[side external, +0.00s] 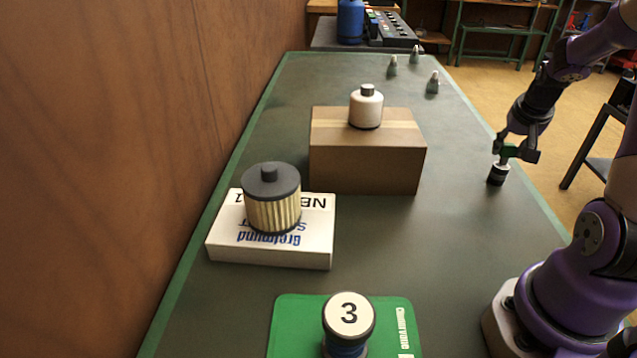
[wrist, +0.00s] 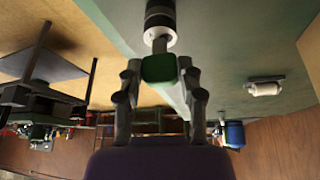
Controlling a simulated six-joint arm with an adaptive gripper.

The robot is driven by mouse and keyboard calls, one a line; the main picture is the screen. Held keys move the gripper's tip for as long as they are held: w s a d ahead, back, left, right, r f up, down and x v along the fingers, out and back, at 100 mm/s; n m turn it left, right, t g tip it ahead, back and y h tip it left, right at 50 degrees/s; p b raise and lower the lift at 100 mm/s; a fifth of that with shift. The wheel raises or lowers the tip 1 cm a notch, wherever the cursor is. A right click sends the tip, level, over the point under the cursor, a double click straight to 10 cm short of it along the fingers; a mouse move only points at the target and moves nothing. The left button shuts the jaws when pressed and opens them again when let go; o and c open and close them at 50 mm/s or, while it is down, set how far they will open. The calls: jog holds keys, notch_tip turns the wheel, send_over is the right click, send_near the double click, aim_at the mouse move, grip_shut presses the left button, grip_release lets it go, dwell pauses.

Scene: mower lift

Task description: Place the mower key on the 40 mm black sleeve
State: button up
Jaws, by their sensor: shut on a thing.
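My gripper (side external: 516,152) is at the right edge of the green table, pointing down. In the wrist view its two fingers (wrist: 160,75) are shut on the green head of the mower key (wrist: 158,69). The key's short grey shank (wrist: 160,45) points away from the fingers. A black sleeve (wrist: 160,11) with a white ring at its near end lies in line with the shank. In the side view the black sleeve (side external: 497,178) is directly below the key. I cannot tell whether the shank touches or enters the sleeve.
A white bottle (side external: 366,110) stands on a cardboard box (side external: 365,168). A filter (side external: 272,205) stands on a white box (side external: 270,255). A cylinder marked 3 (side external: 348,318) stands on a green mat (side external: 390,318). Several small grey cones (side external: 432,84) stand farther back. Bare table surrounds the sleeve.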

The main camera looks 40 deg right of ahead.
jog(key=o, duration=1)
jog(key=shift+f, duration=0.1)
jog(key=shift+c, duration=0.2)
jog(key=shift+r, duration=0.35)
jog(key=v, duration=1.2)
jog(key=w+a+n+t+y, duration=0.1)
jog(key=a+n, duration=0.5)
jog(key=a, duration=0.7)
jog(key=w+a+n+t+y, duration=0.1)
jog(key=a+n, duration=0.4)
jog(key=a, duration=0.7)
jog(key=shift+w+a+f+n+t+y, duration=0.4)
jog(key=shift+f+t+y, duration=0.15)
jog(key=shift+y, duration=0.65)
